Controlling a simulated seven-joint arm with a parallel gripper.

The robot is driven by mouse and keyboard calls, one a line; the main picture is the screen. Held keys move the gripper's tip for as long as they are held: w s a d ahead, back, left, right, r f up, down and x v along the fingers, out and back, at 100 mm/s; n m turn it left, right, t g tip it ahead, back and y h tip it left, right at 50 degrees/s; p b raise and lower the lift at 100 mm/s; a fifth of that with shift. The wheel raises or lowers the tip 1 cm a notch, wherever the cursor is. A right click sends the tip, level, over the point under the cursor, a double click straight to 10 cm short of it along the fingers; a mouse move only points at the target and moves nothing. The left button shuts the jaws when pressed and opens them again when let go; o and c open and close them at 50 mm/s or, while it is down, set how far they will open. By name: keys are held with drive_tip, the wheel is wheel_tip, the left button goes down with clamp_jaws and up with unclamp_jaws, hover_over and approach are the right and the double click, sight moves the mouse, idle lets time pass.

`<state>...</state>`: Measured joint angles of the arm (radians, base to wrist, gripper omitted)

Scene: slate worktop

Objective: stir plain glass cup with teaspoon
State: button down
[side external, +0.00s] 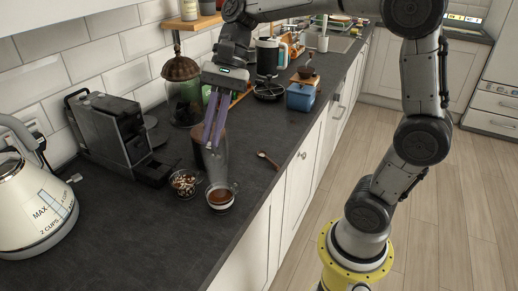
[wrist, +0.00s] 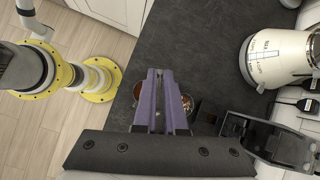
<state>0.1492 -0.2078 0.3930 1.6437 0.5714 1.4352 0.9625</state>
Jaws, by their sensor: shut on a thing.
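The plain glass cup (side external: 221,197) stands upright near the counter's front edge and holds brown liquid. Part of it shows left of my fingers in the wrist view (wrist: 137,91). My gripper (side external: 212,148) points down above and slightly left of the cup, with its purple fingers close together. In the wrist view my fingers (wrist: 159,77) are shut on a slim thing, seemingly the teaspoon, which is mostly hidden between them. Its lower end is not clear against the glass behind. A small brown spoon (side external: 268,160) lies on the counter right of the cup.
A glass bowl of nuts (side external: 185,183) stands close left of the cup. A coffee machine (side external: 113,135) and a kettle (side external: 35,205) stand to the left. The front counter (side external: 130,240) is clear.

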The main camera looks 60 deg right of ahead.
drive_tip(key=w+d+r+m+t+y, duration=0.1)
drive_tip(key=w+d+m+t+y, duration=0.1)
drive_tip(key=w+y, duration=0.5)
wheel_tip(320, 180, down, 9)
drive_tip(key=h, duration=0.1)
drive_tip(key=shift+w+f, duration=0.2)
drive_tip(key=shift+w, duration=0.25)
idle(0.6)
drive_tip(key=shift+d, duration=0.1)
idle(0.4)
